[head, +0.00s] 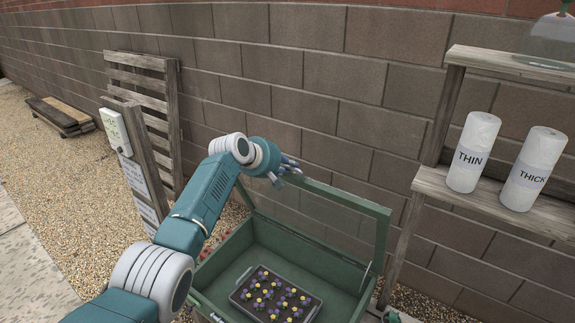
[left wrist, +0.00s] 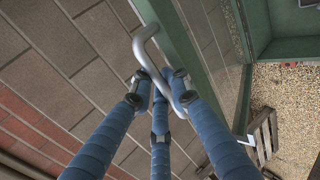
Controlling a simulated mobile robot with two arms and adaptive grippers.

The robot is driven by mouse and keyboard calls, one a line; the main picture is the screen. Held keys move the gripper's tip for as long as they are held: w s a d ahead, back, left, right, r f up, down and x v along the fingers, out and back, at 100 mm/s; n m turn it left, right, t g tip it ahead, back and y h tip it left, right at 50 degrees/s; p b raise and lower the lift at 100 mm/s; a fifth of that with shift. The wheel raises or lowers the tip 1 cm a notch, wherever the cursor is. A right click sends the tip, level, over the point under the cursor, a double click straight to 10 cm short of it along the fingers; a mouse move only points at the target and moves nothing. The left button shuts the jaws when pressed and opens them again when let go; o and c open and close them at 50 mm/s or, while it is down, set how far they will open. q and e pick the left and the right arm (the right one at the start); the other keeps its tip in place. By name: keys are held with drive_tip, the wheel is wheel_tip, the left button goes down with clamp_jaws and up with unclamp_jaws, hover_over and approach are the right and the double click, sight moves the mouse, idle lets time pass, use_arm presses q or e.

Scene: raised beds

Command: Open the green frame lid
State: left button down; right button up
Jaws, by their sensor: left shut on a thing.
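The green frame lid (head: 384,238) stands raised, close to upright, along the back of the green frame box (head: 222,257). The wall shows through its pane. My left gripper (head: 288,172) is at the top left of the lid's upper bar. In the left wrist view the blue fingers of my left gripper (left wrist: 162,92) are closed around the silver handle (left wrist: 146,38), which is fixed to the lid's green bar (left wrist: 181,45). My right gripper is not in view.
A dark tray of yellow and purple flowers (head: 275,296) sits inside the box. A wooden shelf (head: 428,181) at right holds THIN (head: 471,151) and THICK (head: 532,168) rolls. A post with a box (head: 115,130) stands at left. The block wall (head: 310,80) is close behind; gravel lies left.

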use_arm(q)
drive_tip(key=c, duration=1.7)
unclamp_jaws()
drive_tip(key=shift+f, duration=0.1)
drive_tip(key=v, duration=1.2)
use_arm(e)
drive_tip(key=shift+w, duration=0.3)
